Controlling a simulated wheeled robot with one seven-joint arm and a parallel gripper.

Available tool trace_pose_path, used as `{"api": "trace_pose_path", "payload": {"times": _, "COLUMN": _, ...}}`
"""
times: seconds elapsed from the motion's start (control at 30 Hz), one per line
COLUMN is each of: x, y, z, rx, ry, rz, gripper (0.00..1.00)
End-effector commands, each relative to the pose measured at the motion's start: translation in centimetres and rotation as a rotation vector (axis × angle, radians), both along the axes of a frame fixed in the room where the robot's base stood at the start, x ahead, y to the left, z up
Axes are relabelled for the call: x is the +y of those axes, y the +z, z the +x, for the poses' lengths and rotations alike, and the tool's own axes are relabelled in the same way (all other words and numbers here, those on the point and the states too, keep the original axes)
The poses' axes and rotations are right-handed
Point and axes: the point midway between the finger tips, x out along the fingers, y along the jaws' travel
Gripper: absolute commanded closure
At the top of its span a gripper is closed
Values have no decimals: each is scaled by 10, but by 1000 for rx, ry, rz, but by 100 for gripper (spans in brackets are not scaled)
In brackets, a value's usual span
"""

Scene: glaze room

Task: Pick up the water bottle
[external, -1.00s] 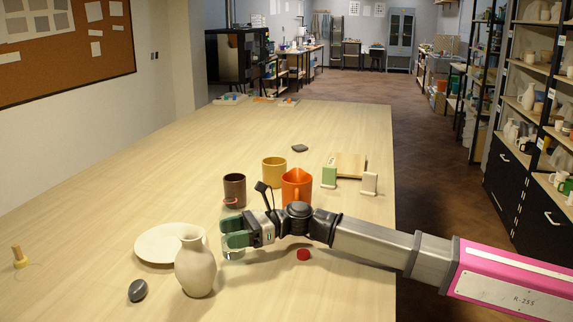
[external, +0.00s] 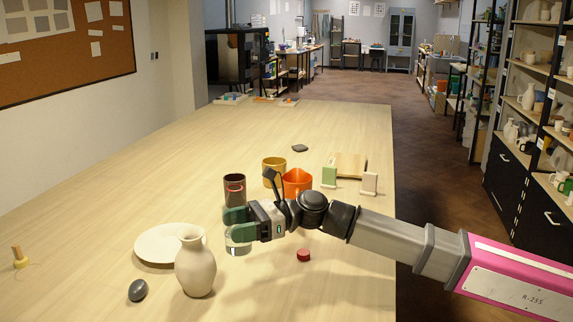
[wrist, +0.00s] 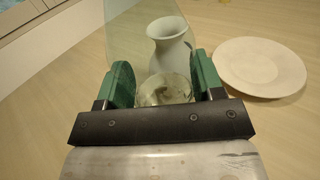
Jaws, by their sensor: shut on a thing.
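The water bottle is clear and hard to see. In the wrist view the see-through bottle (wrist: 165,88) is between the two fingers. Whether its base clears the table is hard to tell, though it looks slightly raised.
A beige vase (external: 195,265) stands close in front, left of the bottle, with a white plate (external: 150,246) behind it. A red cap (external: 303,255) lies to the right. The left table is mostly clear.

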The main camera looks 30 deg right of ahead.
Motion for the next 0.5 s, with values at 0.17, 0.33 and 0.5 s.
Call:
{"api": "trace_pose_path", "payload": {"times": 0.17, "x": 2, "y": 9, "z": -14, "rx": 0, "ry": -1, "rz": 2, "gripper": 68}}
{"api": "trace_pose_path", "payload": {"times": 0.33, "x": 5, "y": 15, "z": -24, "rx": 1, "ry": 0, "rz": 1, "gripper": 68}}
{"api": "trace_pose_path", "payload": {"times": 0.5, "x": 6, "y": 19, "z": -30, "rx": 0, "ry": -1, "rz": 1, "gripper": 68}}
